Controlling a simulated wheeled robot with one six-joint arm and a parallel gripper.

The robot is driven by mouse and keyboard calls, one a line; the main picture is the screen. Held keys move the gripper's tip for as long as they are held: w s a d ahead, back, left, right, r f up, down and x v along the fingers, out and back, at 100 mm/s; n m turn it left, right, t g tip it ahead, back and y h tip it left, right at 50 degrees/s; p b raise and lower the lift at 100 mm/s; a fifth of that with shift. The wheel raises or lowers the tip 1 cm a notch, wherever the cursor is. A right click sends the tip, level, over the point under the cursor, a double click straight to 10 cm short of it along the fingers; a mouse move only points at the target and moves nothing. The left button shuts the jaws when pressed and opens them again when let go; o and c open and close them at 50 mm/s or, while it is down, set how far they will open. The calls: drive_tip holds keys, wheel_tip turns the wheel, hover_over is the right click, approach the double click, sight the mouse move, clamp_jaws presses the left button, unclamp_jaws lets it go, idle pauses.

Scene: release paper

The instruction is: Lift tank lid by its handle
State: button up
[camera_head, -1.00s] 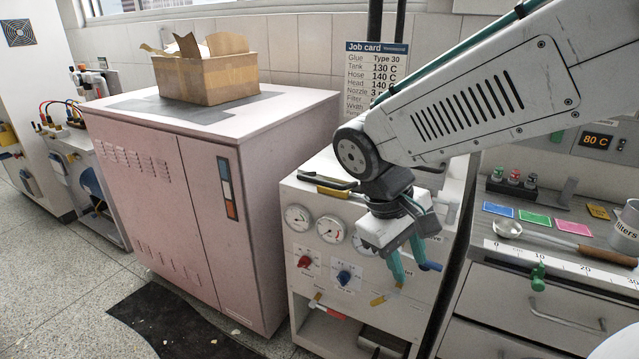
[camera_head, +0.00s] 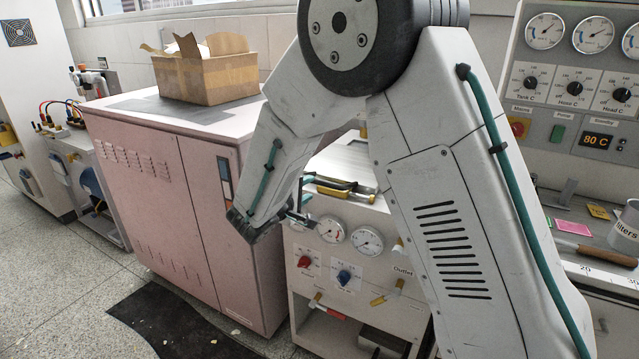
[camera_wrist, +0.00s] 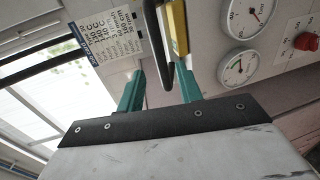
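The tank is the white cabinet (camera_head: 370,275) with round gauges, partly hidden behind my arm in the head view. Its lid (camera_head: 345,160) is on top, and a dark handle with yellow parts (camera_head: 342,187) shows near its front edge. In the wrist view a black handle bar (camera_wrist: 156,40) runs beside a yellow block (camera_wrist: 175,28). My gripper (camera_wrist: 160,70) has two teal fingers spread apart, with the bar's end appearing between their tips. I cannot tell whether they touch it. In the head view my gripper is small and partly hidden by the wrist, just left of the handle.
A pink cabinet (camera_head: 165,200) with a cardboard box (camera_head: 205,78) on top stands close on the left. A control panel (camera_head: 575,75) and a bench with a filters cup (camera_head: 625,228) are on the right.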

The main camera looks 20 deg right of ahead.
sight(318, 183)
drive_tip(key=x, duration=0.7)
drive_tip(key=shift+w+d+f, duration=0.1)
drive_tip(key=shift+w+d, duration=0.05)
drive_tip(key=shift+d, duration=0.1)
clamp_jaws()
